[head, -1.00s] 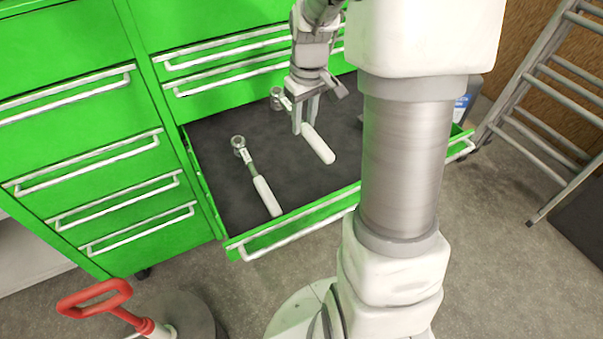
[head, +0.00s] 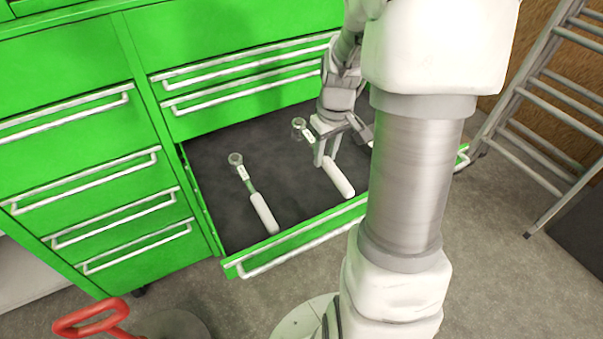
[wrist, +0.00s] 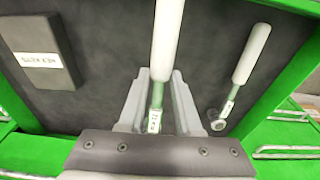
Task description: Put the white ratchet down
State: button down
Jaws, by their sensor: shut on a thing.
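A white-handled ratchet (head: 338,177) is in my gripper (head: 325,155), over the right part of the open green drawer (head: 205,240). My gripper's fingers also show in the wrist view (wrist: 160,100), closed around the ratchet near the lower end of its white handle (wrist: 166,45). The ratchet is low, at or just above the dark drawer floor; I cannot tell whether it touches. A second, similar white-handled ratchet (head: 262,212) lies on the drawer floor to the left, apart from the held one, and shows at the right in the wrist view (wrist: 251,55).
A dark labelled box (wrist: 40,52) lies in the drawer in the wrist view. The green cabinet (head: 80,80) has shut drawers with silver handles. A ladder (head: 545,100) stands at right, and a red handle (head: 92,318) is at lower left. Bare drawer floor lies between the ratchets.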

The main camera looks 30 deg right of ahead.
jog(key=w+a+f, duration=0.1)
jog(key=w+a, duration=0.1)
jog(key=w+a+f+b, duration=0.1)
jog(key=w+f, duration=0.1)
jog(key=shift+a+f, duration=0.25)
jog(key=shift+a, duration=0.15)
jog(key=shift+f+b, duration=0.8)
jog(key=shift+f, duration=1.1)
jog(key=shift+f, duration=0.2)
jog(key=c, duration=0.6)
grip_release()
jog(key=shift+r, duration=0.1)
